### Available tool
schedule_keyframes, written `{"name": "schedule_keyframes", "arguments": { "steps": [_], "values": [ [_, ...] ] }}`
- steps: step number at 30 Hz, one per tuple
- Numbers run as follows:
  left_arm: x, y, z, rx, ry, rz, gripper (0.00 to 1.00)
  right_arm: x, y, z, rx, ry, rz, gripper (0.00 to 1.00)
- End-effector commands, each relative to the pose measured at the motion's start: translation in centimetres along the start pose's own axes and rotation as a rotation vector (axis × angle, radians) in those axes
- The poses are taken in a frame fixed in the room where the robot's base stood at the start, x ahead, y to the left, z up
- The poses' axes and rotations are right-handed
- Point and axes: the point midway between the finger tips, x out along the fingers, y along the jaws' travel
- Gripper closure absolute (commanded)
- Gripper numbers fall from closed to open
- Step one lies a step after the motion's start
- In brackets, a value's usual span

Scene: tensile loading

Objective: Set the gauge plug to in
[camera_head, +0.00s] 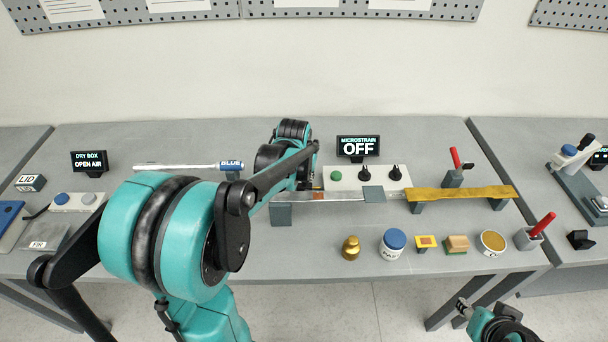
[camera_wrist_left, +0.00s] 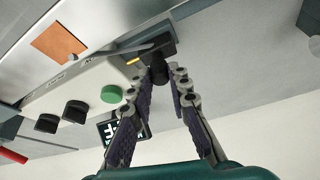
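The gauge plug appears to be a small dark block (camera_wrist_left: 157,66) with a yellow mark beside it, at the end of the white gauge box (camera_wrist_left: 75,90) in the left wrist view. My left gripper (camera_wrist_left: 160,74) has its two fingertips on either side of this block; whether both fingers touch it is unclear. In the head view my left arm hides most of this spot. The microstrain display (camera_head: 358,148) reads OFF. The white box (camera_head: 345,178) carries a green button (camera_head: 336,175) and two black knobs. My right gripper (camera_head: 464,308) is only partly visible, low at the right.
A metal strip (camera_head: 345,196) runs in front of the box towards a yellow bar (camera_head: 460,193) on supports. A brass weight (camera_head: 351,248), a blue-lidded jar (camera_head: 393,244) and several small items stand along the front.

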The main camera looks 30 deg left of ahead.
Motion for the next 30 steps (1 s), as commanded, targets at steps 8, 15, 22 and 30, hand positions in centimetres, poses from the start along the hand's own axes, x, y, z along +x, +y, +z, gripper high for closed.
{"name": "schedule_keyframes", "arguments": {
  "steps": [8, 15, 22, 30],
  "values": [
    [0.1, 1.7, -0.4, 0.004, 0.000, 0.002, 1.00, -0.2, 0.0, -0.1, 0.000, 0.000, 0.000, 0.60],
    [0.4, 3.7, -0.9, 0.001, 0.001, 0.002, 1.00, -0.3, 0.0, -0.2, 0.000, 0.000, 0.000, 0.60],
    [0.4, 3.8, -0.9, 0.001, 0.001, 0.003, 0.67, -0.3, 0.0, -0.2, 0.000, 0.000, 0.000, 0.60],
    [0.4, 3.6, -0.9, 0.000, 0.000, 0.001, 0.61, -0.3, 0.0, -0.2, 0.000, 0.000, 0.000, 0.60]
  ]
}}
